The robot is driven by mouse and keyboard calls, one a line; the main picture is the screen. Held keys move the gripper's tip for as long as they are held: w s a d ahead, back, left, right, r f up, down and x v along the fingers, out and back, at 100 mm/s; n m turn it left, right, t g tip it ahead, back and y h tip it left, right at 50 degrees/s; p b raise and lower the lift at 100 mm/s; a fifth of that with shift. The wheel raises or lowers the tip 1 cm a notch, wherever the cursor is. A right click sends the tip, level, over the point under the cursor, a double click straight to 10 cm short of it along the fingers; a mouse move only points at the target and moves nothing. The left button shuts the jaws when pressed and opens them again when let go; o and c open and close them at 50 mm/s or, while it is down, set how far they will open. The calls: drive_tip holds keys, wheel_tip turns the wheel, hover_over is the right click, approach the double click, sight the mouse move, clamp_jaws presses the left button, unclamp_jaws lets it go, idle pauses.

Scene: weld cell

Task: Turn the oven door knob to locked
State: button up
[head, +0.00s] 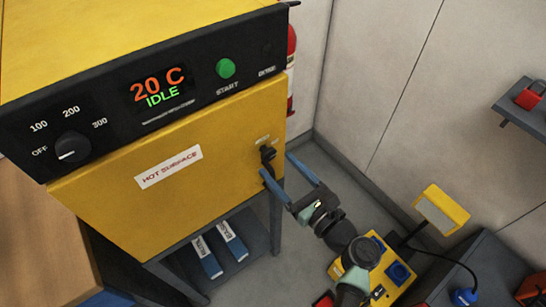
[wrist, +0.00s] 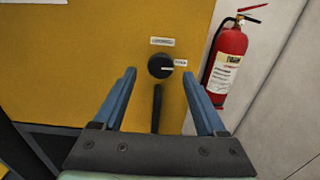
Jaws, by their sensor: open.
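The oven (head: 110,205) is yellow with a black control panel. Its door knob (head: 267,154) is small, round and black near the door's right edge. A dark vertical handle (wrist: 157,108) shows below the knob. My gripper (head: 277,165) is open with blue fingers. In the wrist view the fingertips (wrist: 159,73) appear on either side of the knob; no contact is visible.
The panel holds a temperature dial (head: 72,148), a display (head: 158,88) reading 20 C IDLE and a green start button (head: 226,68). A red fire extinguisher (wrist: 228,58) stands right of the oven. Blue binders (head: 207,257) lie on the shelf below. A wall closes the right side.

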sight(271, 157)
drive_tip(key=shift+x, duration=1.85)
clamp_jaws()
